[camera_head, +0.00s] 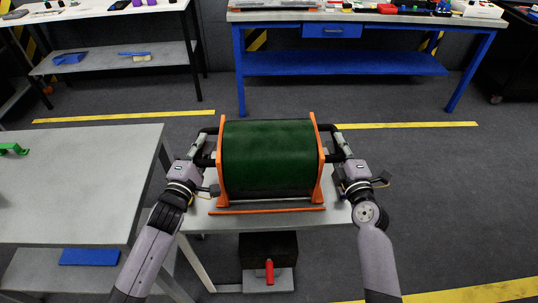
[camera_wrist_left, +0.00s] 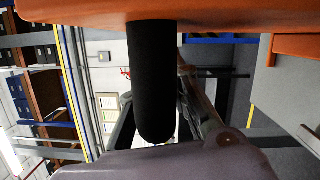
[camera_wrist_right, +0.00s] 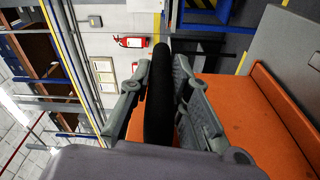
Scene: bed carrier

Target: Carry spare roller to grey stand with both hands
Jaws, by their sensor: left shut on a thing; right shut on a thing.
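The spare roller (camera_head: 268,157) is a dark green drum between two orange end plates, with an orange bar along its near lower edge. It is over a small grey stand (camera_head: 335,213); I cannot tell whether it rests on the top or hangs just above it. My left gripper (camera_head: 207,148) is shut on the black handle at its left end, and this handle (camera_wrist_left: 152,80) shows in the left wrist view. My right gripper (camera_head: 340,148) is shut on the handle at its right end, and this handle (camera_wrist_right: 158,100) shows in the right wrist view. The roller looks about level.
A grey table (camera_head: 80,180) stands close on the left, with a green item (camera_head: 14,149) on it. A blue workbench (camera_head: 345,62) is at the back. A black box (camera_head: 268,248) with a red handle is on the stand's lower shelf. The floor on the right is clear.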

